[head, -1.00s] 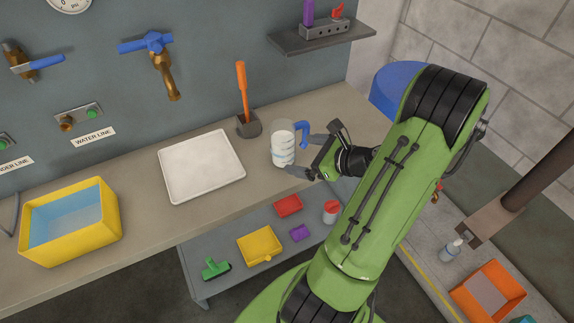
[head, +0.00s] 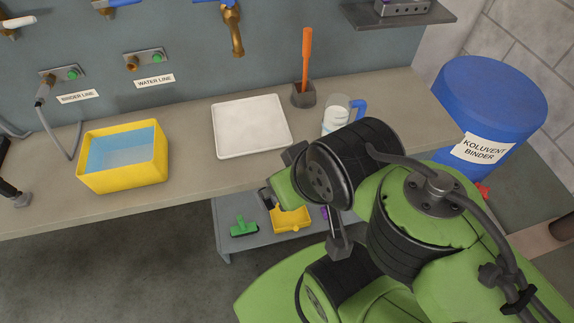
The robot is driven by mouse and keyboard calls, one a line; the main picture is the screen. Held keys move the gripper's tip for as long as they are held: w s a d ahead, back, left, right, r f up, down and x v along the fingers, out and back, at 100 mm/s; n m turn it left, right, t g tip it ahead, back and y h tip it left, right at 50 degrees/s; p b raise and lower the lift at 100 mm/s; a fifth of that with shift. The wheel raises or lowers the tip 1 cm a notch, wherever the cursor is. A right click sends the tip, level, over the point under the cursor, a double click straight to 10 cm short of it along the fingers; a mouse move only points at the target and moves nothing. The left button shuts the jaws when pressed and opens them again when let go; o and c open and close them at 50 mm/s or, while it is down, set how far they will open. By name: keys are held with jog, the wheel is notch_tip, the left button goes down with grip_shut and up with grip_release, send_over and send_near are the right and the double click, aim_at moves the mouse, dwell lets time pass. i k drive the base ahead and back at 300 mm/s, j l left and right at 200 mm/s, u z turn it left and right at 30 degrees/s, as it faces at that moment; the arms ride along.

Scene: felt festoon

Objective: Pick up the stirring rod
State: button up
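My own wrist and arm hide much of the gripper. I cannot tell how far its fingers are apart, and I see nothing held in it.
A clear jug with a blue handle (head: 357,108) stands right of the holder, partly behind my arm. A white tray (head: 250,126) and a yellow water tub (head: 124,157) are on the bench (head: 190,165). A shelf (head: 400,18) overhangs at upper right. A blue drum (head: 490,100) stands right.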

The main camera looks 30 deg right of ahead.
aim_at(307, 32)
jog(key=k+z, duration=0.15)
jog(key=z, duration=0.9)
